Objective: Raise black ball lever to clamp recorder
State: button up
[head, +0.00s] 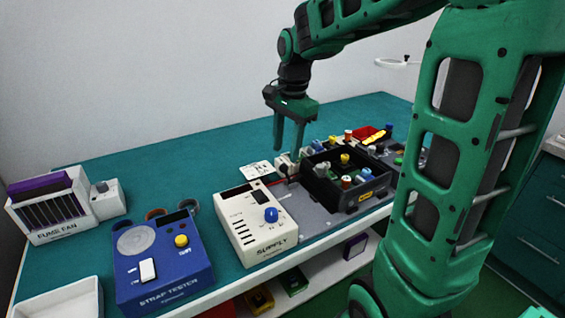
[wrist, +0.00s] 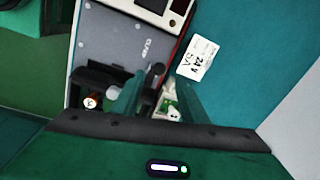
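My gripper (head: 289,147) hangs from the arm above the back edge of the grey work plate (head: 316,212), fingers pointing down. In the wrist view its two fingers (wrist: 158,92) are apart, with nothing held between them. A small dark round knob (wrist: 157,69), which looks like the black ball lever, shows between the fingertips; I cannot tell whether they touch it. A small white and green part (wrist: 169,103) lies just behind it, partly covered by the right finger. In the head view a small pale fixture (head: 284,165) stands below the fingertips. I cannot clearly make out the recorder.
The white SUPPLY box (head: 259,226) is left of the plate. A black bin (head: 318,187) with coloured knobbed parts stands right of the fixture. A white card (head: 256,170) lies behind. The blue STRAP TESTER (head: 161,262) is further left. Teal table behind is clear.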

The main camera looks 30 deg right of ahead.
jog(key=shift+w+f, duration=0.15)
jog(key=shift+f, duration=1.25)
jog(key=shift+w+f, duration=0.1)
jog(key=shift+f, duration=1.25)
jog(key=shift+c, duration=0.4)
jog(key=shift+a, duration=0.1)
grip_shut()
